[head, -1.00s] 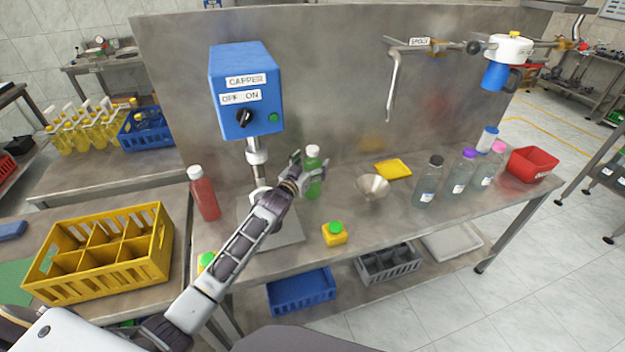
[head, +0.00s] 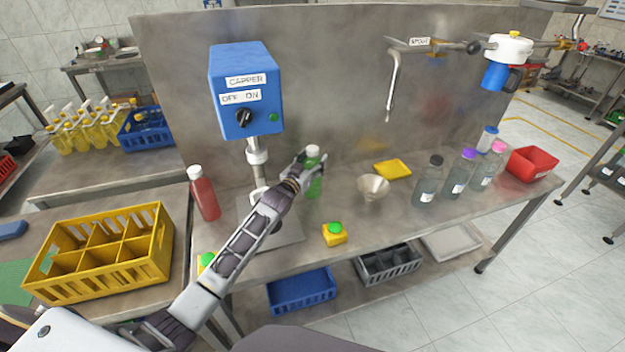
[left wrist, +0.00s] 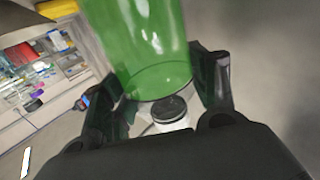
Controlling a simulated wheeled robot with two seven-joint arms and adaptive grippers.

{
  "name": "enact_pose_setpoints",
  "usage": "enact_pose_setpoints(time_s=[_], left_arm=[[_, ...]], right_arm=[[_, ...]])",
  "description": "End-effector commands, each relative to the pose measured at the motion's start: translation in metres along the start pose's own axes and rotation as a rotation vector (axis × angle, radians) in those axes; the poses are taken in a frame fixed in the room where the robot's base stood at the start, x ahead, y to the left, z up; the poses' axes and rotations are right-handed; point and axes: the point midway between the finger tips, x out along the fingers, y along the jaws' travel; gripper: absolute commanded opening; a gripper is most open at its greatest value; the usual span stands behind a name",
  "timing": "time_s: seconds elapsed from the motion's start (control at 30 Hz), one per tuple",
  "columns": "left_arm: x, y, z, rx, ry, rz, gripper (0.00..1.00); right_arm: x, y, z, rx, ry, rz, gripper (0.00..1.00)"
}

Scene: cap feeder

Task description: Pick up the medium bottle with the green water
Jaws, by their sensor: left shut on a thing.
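The green bottle (head: 315,186) with a white cap stands upright on the metal table, just right of the capper. My left gripper (head: 312,163) is shut on its upper part, near the cap, and partly hides it. In the left wrist view the green bottle (left wrist: 145,45) fills the top middle, between the two fingers (left wrist: 165,90). My right gripper is not in view.
The blue capper (head: 245,90) stands left of the bottle, with a red bottle (head: 204,195) beyond it. A metal wall (head: 340,90) rises behind.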

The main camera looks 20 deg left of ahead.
Motion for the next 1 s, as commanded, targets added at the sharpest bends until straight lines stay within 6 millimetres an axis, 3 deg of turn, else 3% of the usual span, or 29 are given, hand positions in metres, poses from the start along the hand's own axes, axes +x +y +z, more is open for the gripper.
enact_pose_setpoints(time_s=[0.03, 0.37, 1.0], left_arm=[[0.000, 0.000, 0.000, 0.000, 0.000, 0.000, 0.41], [0.000, 0.000, 0.000, 0.001, 0.000, 0.000, 0.00], [0.002, -0.001, -0.011, 0.000, 0.004, 0.000, 0.00]], right_arm=[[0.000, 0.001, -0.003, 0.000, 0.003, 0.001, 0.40], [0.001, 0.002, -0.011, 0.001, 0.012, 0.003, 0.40], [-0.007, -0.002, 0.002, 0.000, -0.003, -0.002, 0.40]])
